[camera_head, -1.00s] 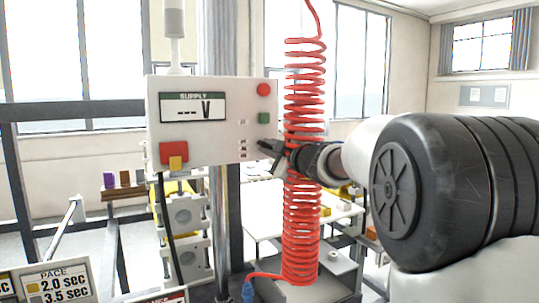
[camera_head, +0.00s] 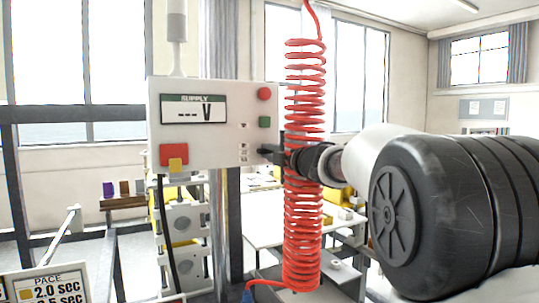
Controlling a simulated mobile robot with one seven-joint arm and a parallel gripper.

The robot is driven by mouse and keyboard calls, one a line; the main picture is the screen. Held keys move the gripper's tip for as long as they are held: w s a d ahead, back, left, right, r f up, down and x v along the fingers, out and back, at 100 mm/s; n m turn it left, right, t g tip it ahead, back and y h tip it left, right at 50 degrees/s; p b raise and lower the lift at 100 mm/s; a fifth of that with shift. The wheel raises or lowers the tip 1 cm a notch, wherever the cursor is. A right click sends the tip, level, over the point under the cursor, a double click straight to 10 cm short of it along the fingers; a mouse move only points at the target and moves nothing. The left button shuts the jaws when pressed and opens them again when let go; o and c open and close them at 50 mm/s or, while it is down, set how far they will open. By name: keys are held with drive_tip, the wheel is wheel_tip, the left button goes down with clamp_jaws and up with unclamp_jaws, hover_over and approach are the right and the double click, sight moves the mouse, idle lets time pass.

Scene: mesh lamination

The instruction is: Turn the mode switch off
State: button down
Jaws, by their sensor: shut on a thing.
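A red coiled hose (camera_head: 304,210) hangs in front of my wrist. The panel also has a red button (camera_head: 264,94), a green button (camera_head: 264,122) and a red block (camera_head: 174,154) with a yellow tab. A pace sign (camera_head: 45,284) stands at lower left.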

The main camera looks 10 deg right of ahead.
idle(0.3)
drive_tip(key=c, duration=1.8)
unclamp_jaws()
drive_tip(key=shift+s, duration=0.1)
